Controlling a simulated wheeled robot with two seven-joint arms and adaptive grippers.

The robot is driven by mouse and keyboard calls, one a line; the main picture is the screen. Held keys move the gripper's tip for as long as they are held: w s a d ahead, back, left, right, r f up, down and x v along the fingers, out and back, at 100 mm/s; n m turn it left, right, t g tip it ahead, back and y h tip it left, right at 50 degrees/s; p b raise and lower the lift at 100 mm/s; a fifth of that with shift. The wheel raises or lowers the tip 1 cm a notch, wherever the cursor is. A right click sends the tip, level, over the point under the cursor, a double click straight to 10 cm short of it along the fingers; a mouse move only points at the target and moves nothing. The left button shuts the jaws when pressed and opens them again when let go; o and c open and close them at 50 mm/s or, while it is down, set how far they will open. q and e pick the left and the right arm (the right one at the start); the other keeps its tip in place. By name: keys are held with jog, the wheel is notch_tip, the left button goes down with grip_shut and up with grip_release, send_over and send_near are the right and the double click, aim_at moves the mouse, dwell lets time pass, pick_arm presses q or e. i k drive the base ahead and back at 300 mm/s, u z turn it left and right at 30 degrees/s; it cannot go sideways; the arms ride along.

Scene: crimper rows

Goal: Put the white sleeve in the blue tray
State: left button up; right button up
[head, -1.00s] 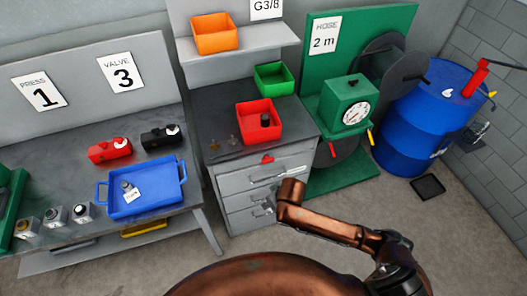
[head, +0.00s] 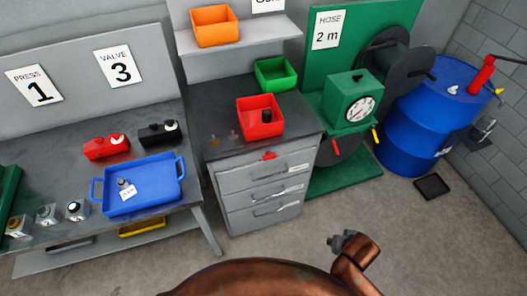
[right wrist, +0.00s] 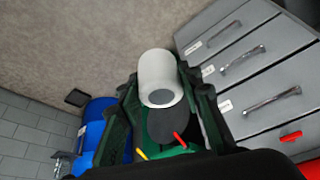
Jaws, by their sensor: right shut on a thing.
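The white sleeve (right wrist: 158,72) is a short, smooth cylinder with a dark round opening at its near end. In the right wrist view my right gripper (right wrist: 165,98) is shut on it, one finger on each side, with grey floor behind it. The blue tray (head: 155,192) sits on the bench at the left of the head view. A small dark fitting (head: 124,184) with a white tag lies in the tray. The sleeve cannot be made out in the head view. My left gripper is in neither view.
Red (head: 107,148) and black (head: 158,133) devices stand behind the tray, several small grey blocks (head: 46,213) left of it. A drawer cabinet (head: 262,192) bears a red bin (head: 257,131) and a green bin (head: 265,82). A blue drum (head: 415,130) stands right.

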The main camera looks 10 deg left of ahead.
aim_at(162, 180)
jog(key=z, duration=2.25)
jog(key=k, duration=2.3)
jog(key=u, duration=2.45)
